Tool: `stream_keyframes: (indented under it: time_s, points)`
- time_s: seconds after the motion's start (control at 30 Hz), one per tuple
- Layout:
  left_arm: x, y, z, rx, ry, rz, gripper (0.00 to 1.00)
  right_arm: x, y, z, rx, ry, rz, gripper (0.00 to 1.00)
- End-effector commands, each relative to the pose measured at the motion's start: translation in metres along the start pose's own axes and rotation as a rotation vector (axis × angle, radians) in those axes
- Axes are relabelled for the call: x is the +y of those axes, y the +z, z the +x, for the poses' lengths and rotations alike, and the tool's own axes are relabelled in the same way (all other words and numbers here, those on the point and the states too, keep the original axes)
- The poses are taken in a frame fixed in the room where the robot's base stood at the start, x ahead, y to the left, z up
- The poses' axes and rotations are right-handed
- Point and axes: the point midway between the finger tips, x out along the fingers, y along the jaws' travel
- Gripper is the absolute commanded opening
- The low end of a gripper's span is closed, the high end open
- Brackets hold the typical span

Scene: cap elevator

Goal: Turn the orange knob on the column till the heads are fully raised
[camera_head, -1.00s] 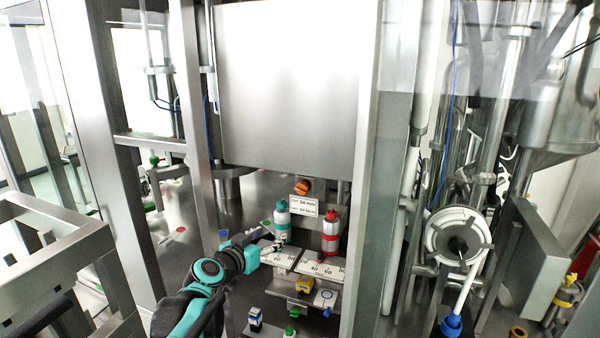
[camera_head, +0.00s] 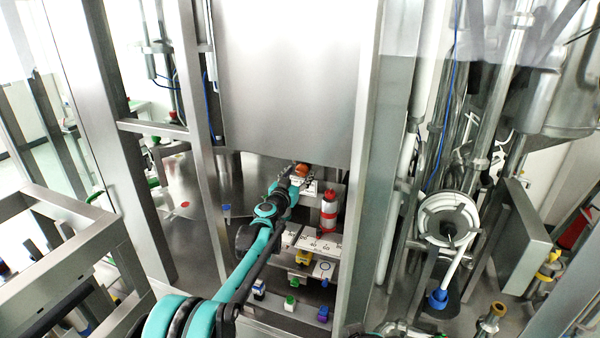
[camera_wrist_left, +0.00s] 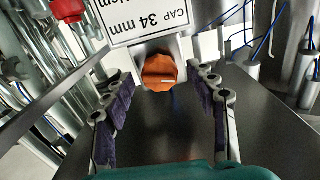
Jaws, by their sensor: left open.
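The orange knob (camera_head: 301,170) sits on the column below the large steel panel. In the left wrist view the knob (camera_wrist_left: 160,73) is close ahead, with a pale mark across its face. My left gripper (camera_head: 297,178) is at the knob in the head view. In the wrist view the left gripper (camera_wrist_left: 163,95) is open, its dark pads on either side of the knob with gaps showing. A label (camera_wrist_left: 138,20) reading "CAP 34 mm" is beside the knob. The heads cannot be made out.
A bottle with a red band (camera_head: 328,212) stands right of my left arm. Below it are a white scale plate (camera_head: 320,240) and yellow, green and blue knobs. A steel post (camera_head: 366,200) rises close on the right.

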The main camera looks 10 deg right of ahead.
Motion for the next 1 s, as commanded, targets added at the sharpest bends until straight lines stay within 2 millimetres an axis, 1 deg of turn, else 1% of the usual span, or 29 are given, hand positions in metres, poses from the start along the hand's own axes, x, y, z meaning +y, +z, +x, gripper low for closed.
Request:
stream_keyframes:
  time_s: [0.03, 0.13, 0.4, 0.43, 0.47, 0.5, 0.57, 0.6, 0.83, 1.0]
  points:
    - [0.0003, -0.0001, 0.0046, 0.0, 0.0, 0.0, 0.57, 0.0, -0.0007, -0.001, 0.0, 0.0, 0.0, 0.42]
    - [0.0004, -0.0003, 0.0096, 0.0, 0.001, 0.0, 0.57, 0.0, -0.001, -0.0014, 0.0, 0.0, 0.0, 0.42]
    - [0.0005, 0.0001, 0.0111, 0.0, 0.001, 0.0, 0.57, 0.0, -0.0009, -0.0013, 0.0, 0.0, 0.0, 0.42]
    - [0.0005, 0.0001, 0.011, 0.0, 0.001, 0.0, 0.52, 0.0, -0.0009, -0.0013, 0.0, 0.0, 0.0, 0.42]
    - [0.0005, 0.0001, 0.011, 0.0, 0.001, 0.0, 0.44, 0.0, -0.0009, -0.0013, 0.0, 0.0, 0.0, 0.42]
    - [0.0004, 0.0, 0.011, 0.0, 0.001, 0.0, 0.34, 0.0, -0.0009, -0.0013, 0.0, 0.0, 0.0, 0.42]
    - [0.0004, 0.0, 0.0109, 0.0, 0.001, 0.0, 0.18, 0.0, -0.0009, -0.0013, 0.0, 0.0, 0.0, 0.42]
    - [0.0004, 0.0, 0.0109, 0.0, 0.001, 0.0, 0.07, 0.0, -0.0009, -0.0013, 0.0, 0.0, 0.0, 0.42]
    - [0.0005, 0.0, 0.0108, 0.0, 0.001, -0.006, 0.07, 0.0, -0.0007, -0.0009, 0.0, 0.0, 0.0, 0.42]
    - [0.0005, 0.0005, 0.0107, 0.0, 0.001, -0.046, 0.07, 0.0, 0.0009, 0.0013, 0.0, 0.0, 0.0, 0.42]
